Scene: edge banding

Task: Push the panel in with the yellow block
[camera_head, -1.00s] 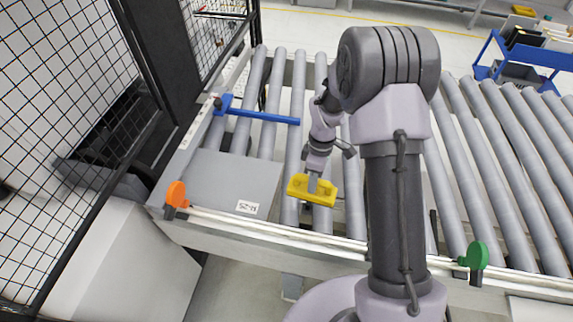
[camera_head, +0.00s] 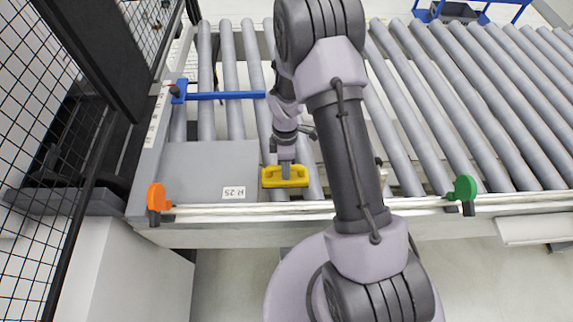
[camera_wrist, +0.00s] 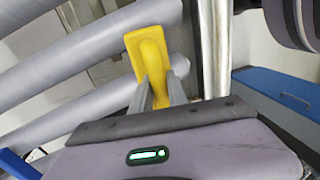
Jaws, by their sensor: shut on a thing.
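My gripper (camera_head: 286,172) is shut on the yellow block (camera_head: 286,180), just right of the panel. A narrow gap seems to lie between the block and the panel's right edge; contact is not clear. In the wrist view the yellow block (camera_wrist: 148,50) sits between the two grey fingers (camera_wrist: 158,92). The panel is not seen in the wrist view.
A blue bar (camera_head: 225,95) lies across the rollers behind the panel. An orange paddle (camera_head: 156,197) and a green paddle (camera_head: 465,188) stand on the front rail (camera_head: 260,209). A black mesh fence (camera_head: 45,110) is at left. Bare rollers (camera_head: 440,110) extend right.

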